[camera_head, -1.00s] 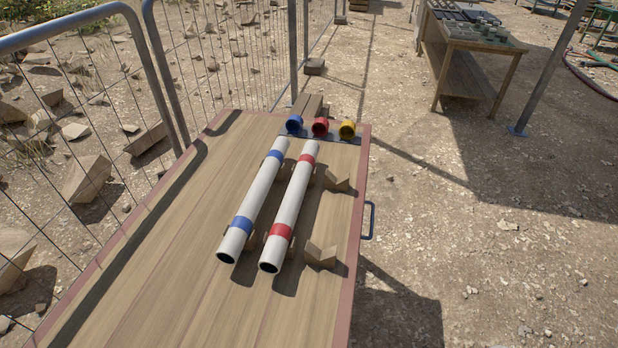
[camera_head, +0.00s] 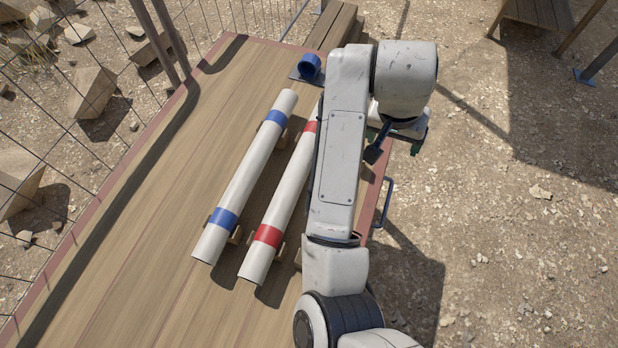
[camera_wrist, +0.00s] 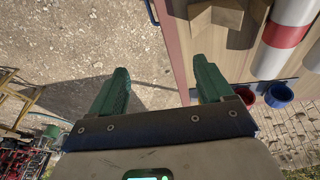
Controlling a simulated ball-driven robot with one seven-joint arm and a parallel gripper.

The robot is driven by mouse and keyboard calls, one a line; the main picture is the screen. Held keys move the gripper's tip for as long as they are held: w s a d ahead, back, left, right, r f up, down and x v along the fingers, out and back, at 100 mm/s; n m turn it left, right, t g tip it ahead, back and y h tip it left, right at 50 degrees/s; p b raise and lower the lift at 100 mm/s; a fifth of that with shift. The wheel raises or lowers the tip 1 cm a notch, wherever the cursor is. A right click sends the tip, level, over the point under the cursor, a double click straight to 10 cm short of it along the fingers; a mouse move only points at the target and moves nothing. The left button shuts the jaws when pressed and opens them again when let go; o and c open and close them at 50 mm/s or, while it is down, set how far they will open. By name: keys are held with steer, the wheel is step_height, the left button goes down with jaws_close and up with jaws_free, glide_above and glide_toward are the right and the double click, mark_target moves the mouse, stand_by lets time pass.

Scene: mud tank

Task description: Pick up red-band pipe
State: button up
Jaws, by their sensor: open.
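The red-band pipe (camera_head: 278,215) is white with red bands and lies on the wooden table beside the blue-band pipe (camera_head: 243,180). My arm covers part of it in the head view. In the wrist view the red-band pipe (camera_wrist: 296,18) shows at the upper right, with one red band in sight. My gripper (camera_wrist: 160,88) is open and empty in the wrist view. Its green fingers are apart and lie left of the pipe, mostly over the ground beyond the table edge. In the head view the gripper is largely hidden by my arm.
A blue ring holder (camera_head: 309,66) stands at the table's far end. In the wrist view a blue cup-like ring (camera_wrist: 278,96) is beside the right finger. A wooden block (camera_wrist: 215,14) is near the pipe. A table handle (camera_head: 384,202) sticks out on the right. A wire fence (camera_head: 120,90) borders the left.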

steer(key=s+a+r+g+y+b, duration=0.1)
steer(key=s+a+r+g+y, duration=0.1)
steer(key=a, duration=1.7)
glide_above(293, 174)
steer(key=shift+n, duration=0.4)
steer(key=f, duration=0.4)
steer(key=shift+w+f, duration=0.15)
steer(key=shift+w, duration=0.05)
steer(key=shift+s+f+p, duration=0.2)
steer(key=shift+f+p, duration=0.45)
steer(key=shift+f, duration=2.35)
steer(key=c, duration=1.3)
steer(key=shift+c, duration=0.4)
steer(key=shift+r, duration=0.15)
